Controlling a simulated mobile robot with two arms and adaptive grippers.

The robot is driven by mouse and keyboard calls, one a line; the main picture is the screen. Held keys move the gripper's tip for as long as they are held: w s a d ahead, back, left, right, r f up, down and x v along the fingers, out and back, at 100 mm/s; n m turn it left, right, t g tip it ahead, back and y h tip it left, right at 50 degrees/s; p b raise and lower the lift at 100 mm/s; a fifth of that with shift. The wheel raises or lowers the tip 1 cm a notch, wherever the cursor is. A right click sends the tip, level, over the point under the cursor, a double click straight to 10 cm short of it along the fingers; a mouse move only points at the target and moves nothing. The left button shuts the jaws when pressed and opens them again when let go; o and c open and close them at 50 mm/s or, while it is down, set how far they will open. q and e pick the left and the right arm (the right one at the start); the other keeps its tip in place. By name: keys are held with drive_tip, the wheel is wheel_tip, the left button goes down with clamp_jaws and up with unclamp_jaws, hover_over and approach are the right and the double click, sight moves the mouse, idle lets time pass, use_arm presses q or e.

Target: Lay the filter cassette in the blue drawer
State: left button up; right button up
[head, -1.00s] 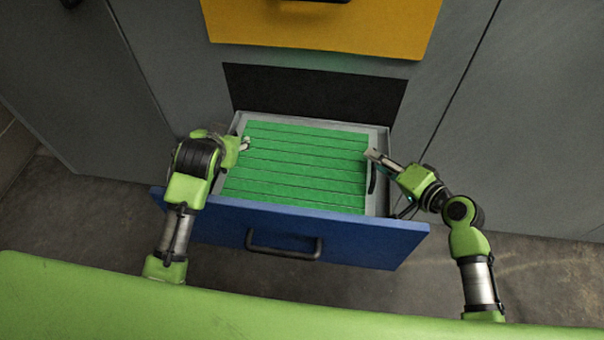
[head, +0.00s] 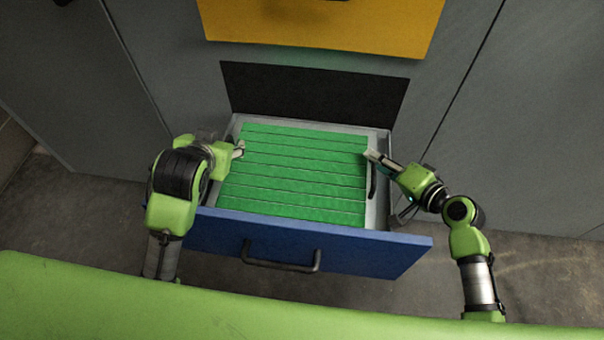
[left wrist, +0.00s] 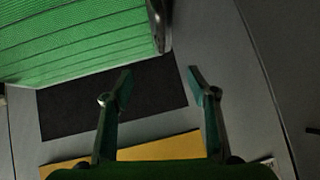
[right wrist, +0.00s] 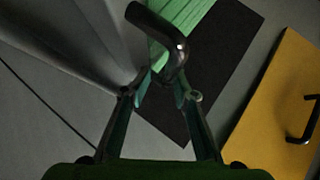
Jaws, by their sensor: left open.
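The green, ribbed filter cassette (head: 290,175) lies flat inside the pulled-out blue drawer (head: 310,245), within its grey walls. It also shows in the left wrist view (left wrist: 65,35), with a dark handle (left wrist: 157,25) at its edge. My left gripper (head: 239,149) is open and empty at the cassette's left side, its fingers (left wrist: 160,85) wide apart and clear of the handle. My right gripper (head: 369,155) is at the right side, its fingers (right wrist: 166,82) drawn in around one end of the cassette's black right handle (right wrist: 170,40).
A yellow drawer front (head: 325,25) sits above the dark opening (head: 315,92) in the grey cabinet. The blue drawer has a black bar handle (head: 280,262) on its front. Bare floor lies on both sides.

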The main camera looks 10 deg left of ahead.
drive_tip(key=o, duration=0.8)
drive_tip(key=shift+a, duration=0.1)
drive_tip(key=shift+o, duration=0.2)
drive_tip(key=shift+f, duration=0.1)
drive_tip(key=shift+v, duration=3.85)
drive_tip(key=shift+w, duration=0.15)
